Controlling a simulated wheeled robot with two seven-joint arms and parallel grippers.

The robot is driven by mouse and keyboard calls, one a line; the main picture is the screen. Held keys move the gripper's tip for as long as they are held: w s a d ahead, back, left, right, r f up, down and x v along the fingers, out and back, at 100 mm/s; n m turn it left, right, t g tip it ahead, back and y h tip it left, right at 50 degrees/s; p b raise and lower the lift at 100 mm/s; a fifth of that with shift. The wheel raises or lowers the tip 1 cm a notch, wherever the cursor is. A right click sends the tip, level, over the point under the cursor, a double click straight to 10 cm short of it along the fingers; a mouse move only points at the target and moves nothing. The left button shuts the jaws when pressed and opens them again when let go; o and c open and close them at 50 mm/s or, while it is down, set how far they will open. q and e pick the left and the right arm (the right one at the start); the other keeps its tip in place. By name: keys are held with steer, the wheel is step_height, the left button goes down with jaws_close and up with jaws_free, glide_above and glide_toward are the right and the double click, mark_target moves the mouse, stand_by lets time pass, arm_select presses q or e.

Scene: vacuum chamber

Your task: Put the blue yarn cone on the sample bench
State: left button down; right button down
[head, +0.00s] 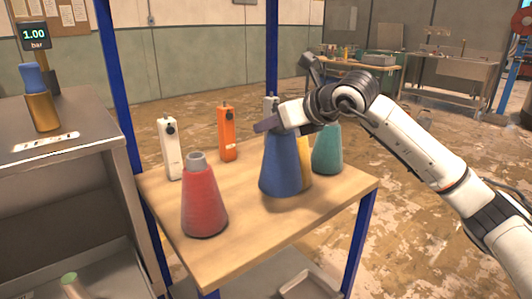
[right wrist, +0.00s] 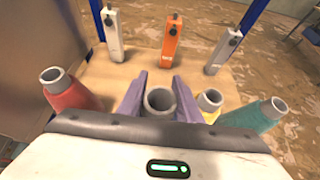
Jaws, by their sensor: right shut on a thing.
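The blue yarn cone (head: 280,168) is upright over the wooden top of the blue-posted rack, and I cannot tell whether its base touches the wood. My right gripper (head: 276,122) is at its top. In the right wrist view, the purple fingers (right wrist: 160,98) are shut on the cone's grey tip (right wrist: 160,101), one on each side. My left gripper is out of view. No label marks the sample bench; a wooden-topped bench (head: 346,64) stands at the far back, and I cannot tell whether it is that one.
On the rack top (head: 250,225) are a red cone (head: 204,205), a yellow cone (head: 306,172) close behind the blue one, a teal cone (head: 327,152), and white (head: 170,150), orange (head: 227,135) and grey handheld devices. A metal cabinet (head: 60,165) stands left. Blue posts flank the rack.

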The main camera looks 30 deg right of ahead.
mark_target(291, 139)
steer(key=shift+f, duration=0.7)
step_height(291, 139, down, 4)
steer(key=shift+r, duration=0.25)
steer(key=c, duration=1.3)
jaws_free()
steer(key=shift+f+b, duration=0.2)
steer(key=shift+b, duration=0.1)
steer(key=shift+r, duration=0.1)
steer(key=b+v, duration=0.1)
steer(key=v, duration=1)
steer(key=shift+b, duration=0.3)
steer(key=shift+s+r, duration=0.25)
steer(key=shift+s, duration=0.2)
